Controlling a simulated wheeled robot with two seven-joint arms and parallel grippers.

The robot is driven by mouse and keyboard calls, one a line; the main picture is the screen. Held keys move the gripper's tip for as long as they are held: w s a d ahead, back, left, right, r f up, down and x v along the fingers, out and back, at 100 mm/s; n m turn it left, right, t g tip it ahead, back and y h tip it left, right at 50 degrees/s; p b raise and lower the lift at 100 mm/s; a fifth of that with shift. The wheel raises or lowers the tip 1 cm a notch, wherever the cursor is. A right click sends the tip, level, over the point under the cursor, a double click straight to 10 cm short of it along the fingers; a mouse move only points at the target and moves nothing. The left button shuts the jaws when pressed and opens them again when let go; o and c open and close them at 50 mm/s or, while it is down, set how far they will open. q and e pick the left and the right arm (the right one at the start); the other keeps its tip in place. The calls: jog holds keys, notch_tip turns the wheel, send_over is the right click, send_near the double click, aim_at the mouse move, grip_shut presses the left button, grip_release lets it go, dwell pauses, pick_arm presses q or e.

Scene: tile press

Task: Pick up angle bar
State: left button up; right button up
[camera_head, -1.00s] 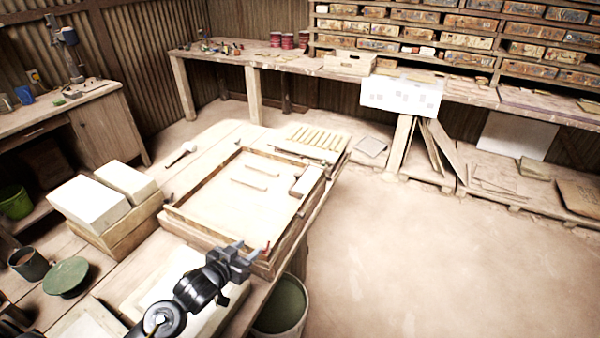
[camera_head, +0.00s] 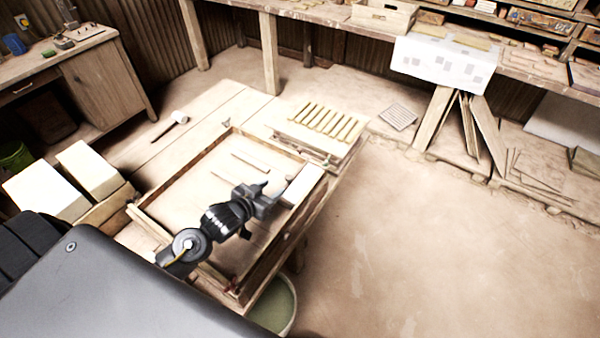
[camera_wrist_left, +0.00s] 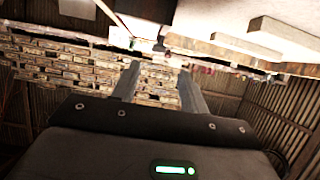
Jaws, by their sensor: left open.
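Two thin bars (camera_head: 250,162) lie on the pale floor of a wooden frame (camera_head: 178,171) on the workbench. I cannot tell whether either is the angle bar. A pale block (camera_head: 303,184) sits at the frame's right side. My left gripper (camera_head: 268,192) is open and empty over the frame, just left of the block, and its arm hides part of the frame. In the left wrist view, the two fingers of the left gripper (camera_wrist_left: 160,82) are apart with nothing between them. My right gripper is not in view.
A slatted rack (camera_head: 325,121) lies beyond the frame. A mallet (camera_head: 172,122) and pale blocks (camera_head: 88,170) are at the left. A bucket (camera_head: 275,305) stands below the bench's right edge. The floor at right is clear.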

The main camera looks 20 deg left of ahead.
aim_at(288, 177)
pick_arm(q)
jog(key=shift+s+r, duration=0.15)
jog(key=shift+p+x, duration=0.35)
jog(key=shift+x, duration=0.7)
jog(key=x, duration=0.2)
jog(key=shift+w, duration=0.4)
jog(key=shift+w+d+f, duration=0.1)
jog(key=shift+w+f, duration=0.15)
jog(key=shift+w+d+p, duration=0.1)
jog(key=shift+w+p, duration=0.1)
jog(key=shift+p, duration=0.3)
jog(key=p+x, duration=0.1)
jog(key=x, duration=0.2)
jog(key=shift+w+f, duration=0.15)
jog(key=shift+w, duration=0.1)
jog(key=shift+w+d+f, duration=0.1)
jog(key=shift+w+f, duration=0.15)
jog(key=shift+w, duration=0.15)
grip_shut()
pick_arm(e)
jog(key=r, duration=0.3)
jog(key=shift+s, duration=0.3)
pick_arm(q)
jog(key=shift+r, duration=0.1)
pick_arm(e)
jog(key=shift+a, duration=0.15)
